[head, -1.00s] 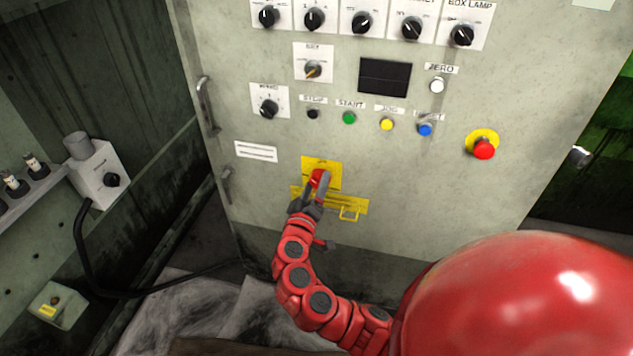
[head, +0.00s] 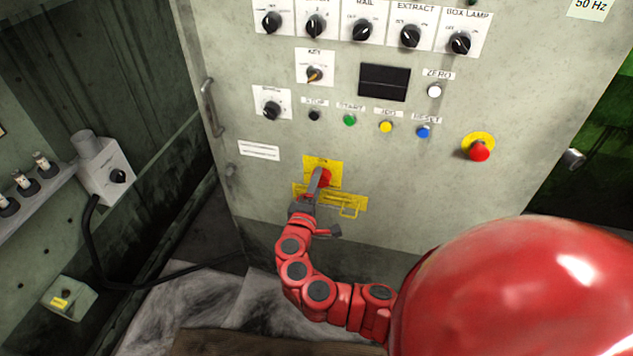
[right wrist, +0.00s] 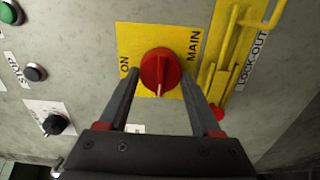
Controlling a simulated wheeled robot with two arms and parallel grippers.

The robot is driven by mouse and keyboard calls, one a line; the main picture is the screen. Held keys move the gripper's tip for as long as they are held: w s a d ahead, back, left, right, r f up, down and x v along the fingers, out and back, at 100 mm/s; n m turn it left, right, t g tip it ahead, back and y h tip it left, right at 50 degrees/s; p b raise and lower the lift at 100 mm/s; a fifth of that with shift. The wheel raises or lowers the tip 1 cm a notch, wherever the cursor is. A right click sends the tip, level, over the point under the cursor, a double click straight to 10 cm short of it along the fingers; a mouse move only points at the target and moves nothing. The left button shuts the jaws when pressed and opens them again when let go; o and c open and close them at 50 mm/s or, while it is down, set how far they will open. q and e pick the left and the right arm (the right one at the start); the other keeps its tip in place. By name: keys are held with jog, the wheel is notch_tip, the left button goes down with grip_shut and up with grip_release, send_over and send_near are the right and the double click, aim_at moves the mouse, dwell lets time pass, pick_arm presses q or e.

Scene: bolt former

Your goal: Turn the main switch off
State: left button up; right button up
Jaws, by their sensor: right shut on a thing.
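The main switch is a red rotary knob (head: 325,177) on a yellow plate (head: 336,165) low on the grey panel. In the right wrist view the knob (right wrist: 160,72) has a white mark towards the picture's bottom, while the ON label (right wrist: 125,66) lies to its left and MAIN (right wrist: 194,45) to its right. My right gripper (head: 317,180) reaches it from below. In the right wrist view the fingers of this gripper (right wrist: 160,78) stand on either side of the knob, shut on it. My left gripper is not in view.
A yellow lock-out bracket (head: 350,207) sits just below the switch. A red emergency button (head: 479,151), coloured push buttons and several black knobs are higher on the panel. A metal door handle (head: 211,107) is at the panel's left edge.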

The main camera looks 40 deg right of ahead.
dwell(0.3)
jog(key=o, duration=1.4)
jog(key=shift+c, duration=0.2)
jog(key=shift+a, duration=0.1)
jog(key=v, duration=1.7)
jog(key=shift+s, duration=0.2)
